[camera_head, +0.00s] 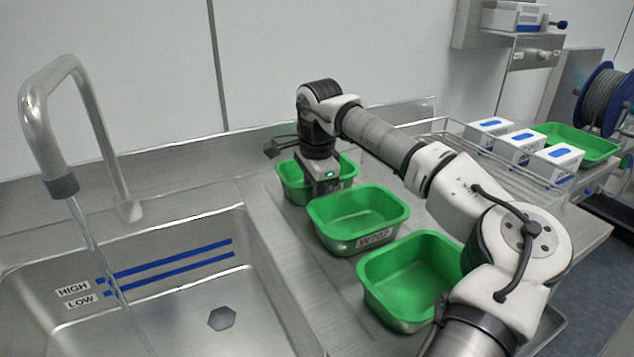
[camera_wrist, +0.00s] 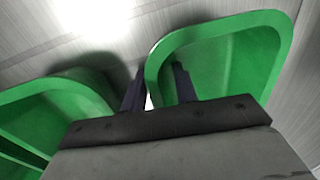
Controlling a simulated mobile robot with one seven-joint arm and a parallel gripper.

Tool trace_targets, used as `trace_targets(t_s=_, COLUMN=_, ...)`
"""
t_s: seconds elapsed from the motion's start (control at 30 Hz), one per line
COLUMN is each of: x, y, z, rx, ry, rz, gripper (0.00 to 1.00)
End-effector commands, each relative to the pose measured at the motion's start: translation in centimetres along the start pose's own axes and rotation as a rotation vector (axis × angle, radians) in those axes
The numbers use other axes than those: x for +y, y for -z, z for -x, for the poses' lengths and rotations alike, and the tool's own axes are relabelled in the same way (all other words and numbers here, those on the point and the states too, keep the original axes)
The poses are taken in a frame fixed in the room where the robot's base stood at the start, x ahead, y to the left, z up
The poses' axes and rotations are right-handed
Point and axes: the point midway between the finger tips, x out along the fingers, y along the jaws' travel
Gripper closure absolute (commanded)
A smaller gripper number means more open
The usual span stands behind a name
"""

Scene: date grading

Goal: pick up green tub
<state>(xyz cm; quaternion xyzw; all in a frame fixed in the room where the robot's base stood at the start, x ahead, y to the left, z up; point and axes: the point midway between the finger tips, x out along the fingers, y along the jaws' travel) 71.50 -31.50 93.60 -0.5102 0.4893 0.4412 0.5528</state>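Three green tubs stand in a row on the steel counter: a back tub (camera_head: 292,183), a middle tub (camera_head: 358,212) with a white label, and a front tub (camera_head: 405,275). My gripper (camera_head: 328,188) points down at the back tub's near side, close to the middle tub; its fingertips are hidden there. In the wrist view my gripper (camera_wrist: 158,78) is open. One finger is inside a green tub (camera_wrist: 225,65) and the other outside, with the wall between them. I cannot tell whether they touch the wall. Another green tub (camera_wrist: 40,105) lies left of the fingers.
A sink (camera_head: 165,285) with a running tap (camera_head: 85,110) is at the left. At the right, a wire rack (camera_head: 480,155), white boxes (camera_head: 522,147) and a green tray (camera_head: 590,140) stand. The steel back edge (camera_head: 230,147) runs behind the tubs.

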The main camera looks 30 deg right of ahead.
Motion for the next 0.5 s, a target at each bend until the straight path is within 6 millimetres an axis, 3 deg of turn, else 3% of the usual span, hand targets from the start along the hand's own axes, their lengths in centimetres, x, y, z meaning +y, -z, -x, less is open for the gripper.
trace_targets(t_s=0.07, x=0.0, y=0.0, z=0.0, rx=0.0, ry=0.0, rz=0.0, gripper=0.73)
trace_targets(t_s=0.27, x=0.01, y=0.0, z=0.0, rx=0.0, ry=0.0, rz=0.0, gripper=1.0)
trace_targets(t_s=0.5, x=0.0, y=-0.01, z=0.03, rx=0.0, ry=0.0, rz=0.0, gripper=1.0)
